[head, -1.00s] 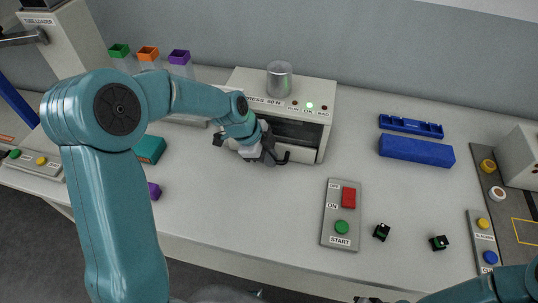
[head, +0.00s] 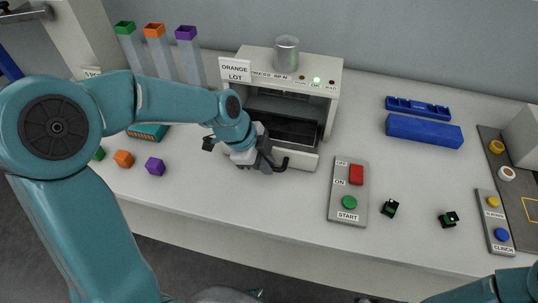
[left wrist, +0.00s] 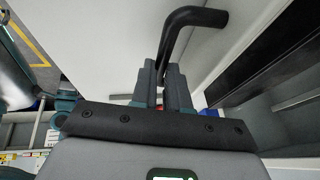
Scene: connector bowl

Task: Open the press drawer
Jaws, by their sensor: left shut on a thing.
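The press (head: 334,88) stands at the back of the table, with its drawer (head: 300,158) pulled out towards me. The dark inside of the drawer (head: 290,130) shows and looks empty. My left gripper (head: 270,160) is at the drawer's front, shut on the black bent handle (head: 284,164). In the left wrist view the handle (left wrist: 205,17) rises from between the closed fingers (left wrist: 168,85), with the drawer front beside it. The right arm (head: 480,290) enters at the lower right; only a dark sliver, perhaps its gripper, shows at the bottom edge.
Blue trays (head: 424,130), small dark connectors (head: 390,208) and coloured cubes (head: 124,158) lie around.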

